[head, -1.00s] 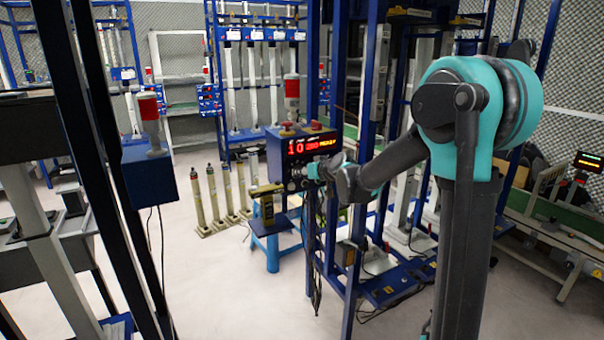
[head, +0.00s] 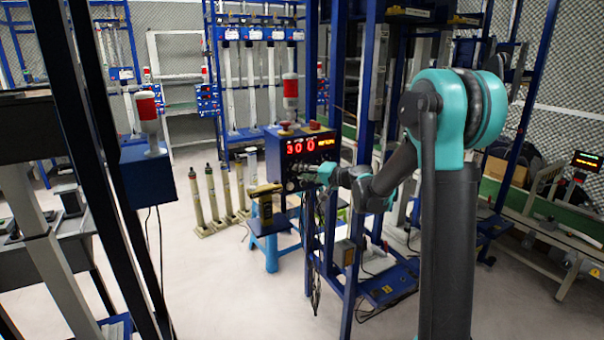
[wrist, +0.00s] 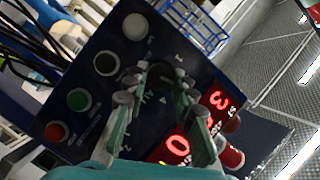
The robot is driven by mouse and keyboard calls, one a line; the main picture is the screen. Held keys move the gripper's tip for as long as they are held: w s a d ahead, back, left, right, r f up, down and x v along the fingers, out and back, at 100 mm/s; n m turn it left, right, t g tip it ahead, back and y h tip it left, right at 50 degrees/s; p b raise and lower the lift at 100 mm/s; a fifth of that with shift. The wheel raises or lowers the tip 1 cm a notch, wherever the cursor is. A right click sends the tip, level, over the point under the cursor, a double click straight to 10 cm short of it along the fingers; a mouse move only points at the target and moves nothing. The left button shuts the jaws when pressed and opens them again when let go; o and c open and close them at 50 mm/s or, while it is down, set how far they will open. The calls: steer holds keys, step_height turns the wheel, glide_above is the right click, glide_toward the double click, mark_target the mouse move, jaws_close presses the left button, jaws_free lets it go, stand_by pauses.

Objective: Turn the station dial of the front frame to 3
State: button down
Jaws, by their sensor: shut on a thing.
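The front frame's station box (head: 290,152) is dark blue, with a lit red display (head: 301,146) whose large leftmost digit reads 3. In the wrist view the panel (wrist: 75,75) fills the left and middle, and its red digits (wrist: 217,99) show a 3 and a 0. My gripper (wrist: 163,80) is at the panel, with its two fingers on either side of the dark station dial (wrist: 165,70), shut on it. The fingers and shadow hide most of the dial, so its pointer is not clear. In the head view my gripper (head: 325,172) reaches the box's right front.
Beside the dial are a white button (wrist: 135,26), a black one (wrist: 106,63), a green one (wrist: 77,99) and a red one (wrist: 54,131). Blue frame posts (head: 312,70) stand close to my arm. A blue stool (head: 270,245) is below the box; open floor lies in front.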

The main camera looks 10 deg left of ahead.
steer(key=shift+f+m+y, duration=0.1)
steer(key=shift+m+y, duration=0.5)
steer(key=shift+m, duration=0.4)
steer(key=c, duration=1.2)
jaws_free()
steer(key=shift+d, duration=0.1)
steer(key=v, duration=1.2)
steer(key=shift+f, duration=0.1)
